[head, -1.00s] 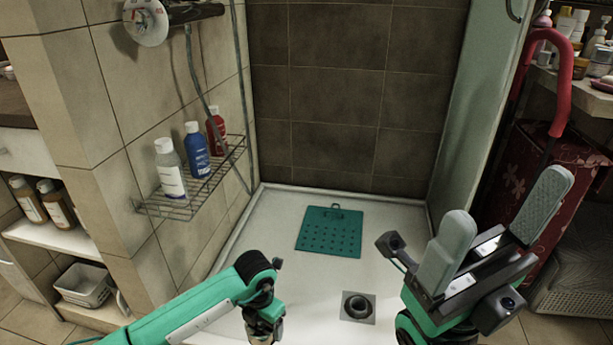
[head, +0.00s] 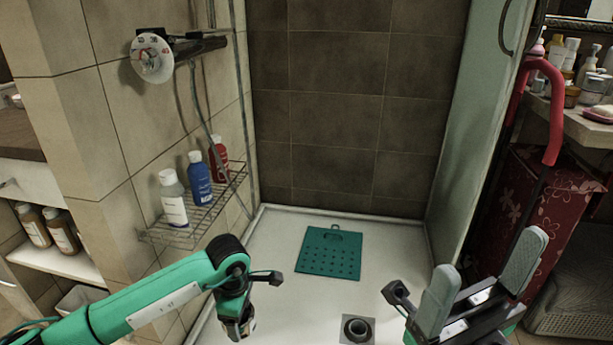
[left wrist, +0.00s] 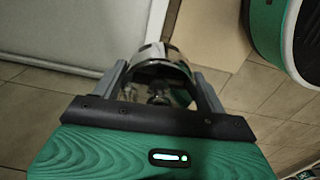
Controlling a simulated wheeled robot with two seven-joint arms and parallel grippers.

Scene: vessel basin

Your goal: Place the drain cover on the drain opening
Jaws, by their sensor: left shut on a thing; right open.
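The drain opening (head: 357,329) is a dark round hole in a square metal plate, set in the white shower floor near the bottom of the head view. My left gripper (left wrist: 160,82) is shut on the drain cover (left wrist: 163,58), a shiny, rounded metal piece between its fingers in the left wrist view. In the head view the left gripper points down, left of the drain opening and apart from it; the cover is mostly hidden there. My right gripper (head: 492,258) is open and empty, its fingers pointing up, to the right of the drain opening.
A green perforated mat (head: 328,252) lies on the shower floor behind the drain. A wire shelf (head: 205,215) with several bottles hangs on the left wall. A glass panel (head: 470,130) stands at the right. The floor between left gripper and drain looks clear.

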